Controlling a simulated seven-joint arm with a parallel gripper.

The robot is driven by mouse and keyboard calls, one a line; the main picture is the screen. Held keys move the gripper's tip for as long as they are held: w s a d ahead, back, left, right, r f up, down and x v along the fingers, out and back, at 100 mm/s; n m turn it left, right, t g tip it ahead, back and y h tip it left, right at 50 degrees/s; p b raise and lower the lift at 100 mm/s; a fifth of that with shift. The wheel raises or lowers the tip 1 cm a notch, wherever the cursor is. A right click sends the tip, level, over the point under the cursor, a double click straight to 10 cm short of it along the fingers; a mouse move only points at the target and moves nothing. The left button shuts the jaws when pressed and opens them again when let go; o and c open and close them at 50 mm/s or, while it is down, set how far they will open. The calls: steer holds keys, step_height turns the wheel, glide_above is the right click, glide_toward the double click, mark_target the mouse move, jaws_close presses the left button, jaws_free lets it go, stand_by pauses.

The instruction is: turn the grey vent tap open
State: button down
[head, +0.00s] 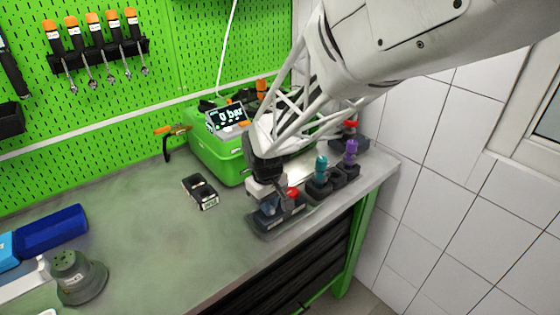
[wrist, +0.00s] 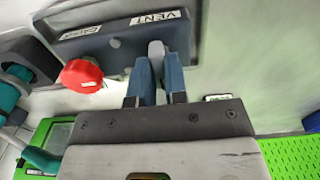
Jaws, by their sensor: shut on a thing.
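The grey vent tap (wrist: 156,50) shows in the wrist view as a pale grey lever at the dark block (wrist: 110,42), under a label reading VENT. My gripper (wrist: 158,74) has its two blue-grey fingers shut on the tap, one on either side. In the head view my gripper (head: 266,192) reaches down to the dark block (head: 270,226) near the bench's front edge. The tap itself is mostly hidden there by my fingers. A red knob (wrist: 82,75) stands on the same block beside the tap; it also shows in the head view (head: 293,193).
A teal tap (head: 321,168) and a purple tap (head: 351,148) stand on blocks to the right. A green machine with a display (head: 225,118) stands behind. A small black box (head: 200,191) lies left. The grey bench (head: 150,225) is clear in the middle.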

steer(key=c, duration=1.1)
jaws_free()
steer(key=shift+c, duration=0.2)
steer(key=shift+r, duration=0.15)
steer(key=shift+r, duration=3.8)
steer(key=shift+d, duration=0.1)
steer(key=shift+s+d+r, duration=0.1)
steer(key=shift+d+r, duration=0.1)
steer(key=shift+d, duration=0.1)
steer(key=s+d+r+m+t, duration=0.1)
steer(key=s+d+r+m, duration=0.2)
steer(key=d, duration=0.5)
steer(key=s+d+r+m, duration=0.1)
steer(key=s+d+r, duration=0.2)
steer(key=s+d, duration=0.3)
steer(key=s+d+r+m+t, duration=0.1)
steer(key=s+d+m, duration=0.4)
steer(key=s+d, duration=0.7)
steer(key=shift+s+d+r+t, duration=0.3)
steer(key=shift+s+r, duration=0.05)
steer(key=shift+s, duration=0.1)
